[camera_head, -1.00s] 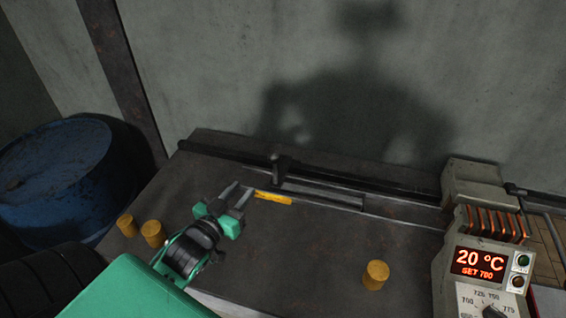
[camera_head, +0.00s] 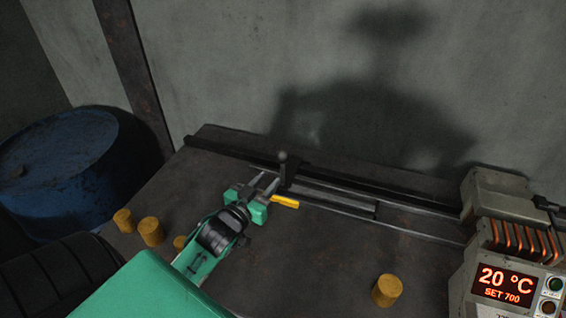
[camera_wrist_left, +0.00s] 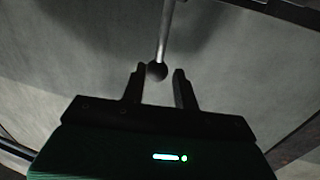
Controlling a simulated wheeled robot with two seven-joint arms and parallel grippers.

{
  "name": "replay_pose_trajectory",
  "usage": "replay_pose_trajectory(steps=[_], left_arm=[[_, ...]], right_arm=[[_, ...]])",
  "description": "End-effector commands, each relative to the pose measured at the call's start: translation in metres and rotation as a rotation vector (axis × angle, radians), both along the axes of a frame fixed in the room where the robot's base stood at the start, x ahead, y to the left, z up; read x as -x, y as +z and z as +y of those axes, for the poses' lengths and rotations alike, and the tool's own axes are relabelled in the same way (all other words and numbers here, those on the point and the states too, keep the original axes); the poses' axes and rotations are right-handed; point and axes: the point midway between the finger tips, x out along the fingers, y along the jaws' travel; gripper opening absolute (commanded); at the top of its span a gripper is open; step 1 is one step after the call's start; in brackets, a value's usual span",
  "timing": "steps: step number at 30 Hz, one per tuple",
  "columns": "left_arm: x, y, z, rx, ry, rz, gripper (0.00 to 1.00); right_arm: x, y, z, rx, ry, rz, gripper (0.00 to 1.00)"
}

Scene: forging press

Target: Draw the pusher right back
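The pusher (camera_head: 289,172) is a dark upright piece with a round knob on top, on a long rail at the back of the bench. My left gripper (camera_head: 268,184) is just left of and in front of it in the head view, fingers pointing toward it. In the left wrist view the gripper (camera_wrist_left: 159,72) is open, with a dark ball knob (camera_wrist_left: 157,72) on a grey rod between or just beyond its fingertips. The knob is nearer the left finger; I cannot tell whether they touch. My right gripper is not in view.
A yellow bar (camera_head: 285,202) lies by the rail. A heater unit (camera_head: 488,190) with coils and a 20 °C display (camera_head: 505,284) stands at the right. Yellow cylinders stand on the bench, one (camera_head: 387,291) at front right. A blue drum (camera_head: 55,175) is at the left.

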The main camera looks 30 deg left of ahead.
Motion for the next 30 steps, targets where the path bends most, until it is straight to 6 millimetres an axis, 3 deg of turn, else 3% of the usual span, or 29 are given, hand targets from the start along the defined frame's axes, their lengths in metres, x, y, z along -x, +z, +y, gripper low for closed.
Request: replay_pose_trajectory(steps=[9,15,28,30], left_arm=[[-0.052,0.003,0.002,0.001,0.000,-0.002,0.30],[-0.074,0.001,0.003,0.000,0.000,-0.001,0.30],[-0.082,0.000,0.003,0.000,0.000,0.000,0.30],[-0.082,0.000,0.003,0.000,0.000,0.000,0.18]], right_arm=[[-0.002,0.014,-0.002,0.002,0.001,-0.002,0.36],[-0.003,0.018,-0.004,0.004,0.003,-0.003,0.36],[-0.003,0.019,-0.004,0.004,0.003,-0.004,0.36],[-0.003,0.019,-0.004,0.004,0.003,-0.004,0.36]])
